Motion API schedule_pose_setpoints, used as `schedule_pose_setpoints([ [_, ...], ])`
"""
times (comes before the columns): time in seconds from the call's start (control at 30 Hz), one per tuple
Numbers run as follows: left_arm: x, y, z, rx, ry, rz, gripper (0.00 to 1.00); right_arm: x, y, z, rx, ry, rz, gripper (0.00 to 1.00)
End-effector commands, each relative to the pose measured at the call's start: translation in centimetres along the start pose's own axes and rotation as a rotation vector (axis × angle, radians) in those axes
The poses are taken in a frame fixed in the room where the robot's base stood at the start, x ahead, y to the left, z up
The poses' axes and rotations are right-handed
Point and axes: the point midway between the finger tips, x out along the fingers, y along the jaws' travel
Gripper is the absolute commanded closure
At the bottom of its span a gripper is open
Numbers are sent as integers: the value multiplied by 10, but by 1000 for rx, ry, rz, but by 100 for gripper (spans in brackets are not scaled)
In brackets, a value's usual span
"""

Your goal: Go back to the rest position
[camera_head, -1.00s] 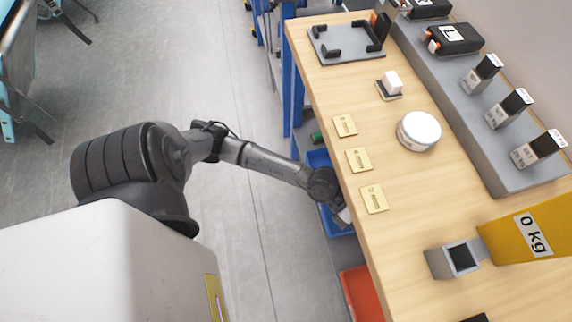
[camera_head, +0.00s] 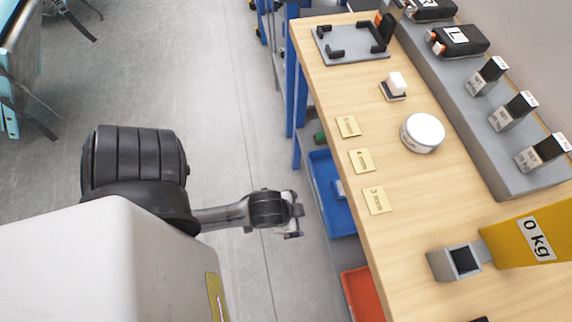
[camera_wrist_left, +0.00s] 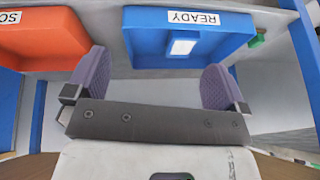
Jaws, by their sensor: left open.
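My left gripper (camera_head: 294,214) is over the floor, to the left of the workbench and apart from it. In the left wrist view my left gripper (camera_wrist_left: 152,85) has its two purple-grey finger pads wide apart with nothing between them. Beyond the pads stands a blue bin (camera_wrist_left: 222,48) labelled READY, with a small white and blue piece (camera_wrist_left: 183,47) in it. An orange bin (camera_wrist_left: 45,38) is to its left. My right gripper does not show in either view.
The workbench (camera_head: 345,90) carries yellow plates (camera_head: 362,161), a round white container (camera_head: 423,132), a grey fixture (camera_head: 350,45) and a yellow "0 kg" block (camera_head: 535,240). The blue bin (camera_head: 330,215) and orange bin (camera_head: 360,295) sit below its edge. The floor (camera_head: 230,110) is clear.

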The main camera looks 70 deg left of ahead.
Motion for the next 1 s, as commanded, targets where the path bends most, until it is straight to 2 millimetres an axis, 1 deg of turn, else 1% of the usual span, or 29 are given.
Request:
schedule_pose_setpoints([
  [0.03,-3,5,9,-9,-38,34,0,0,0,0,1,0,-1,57],
  [0.1,-6,10,16,-13,-74,67,0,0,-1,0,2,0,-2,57],
  [0.2,-8,13,22,-14,-99,91,0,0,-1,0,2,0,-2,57],
  [0.5,-8,14,22,-14,-101,93,0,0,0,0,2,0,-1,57],
  [0.67,-16,13,18,-14,-100,93,0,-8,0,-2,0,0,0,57],
  [0.77,-27,11,14,-14,-100,92,0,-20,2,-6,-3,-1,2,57],
  [0.87,-44,9,6,-14,-100,92,0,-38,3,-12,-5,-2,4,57],
  [0.97,-67,6,-4,-14,-100,92,0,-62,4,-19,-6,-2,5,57],
  [1.0,-77,4,-8,-14,-100,92,0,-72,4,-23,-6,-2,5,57],
])
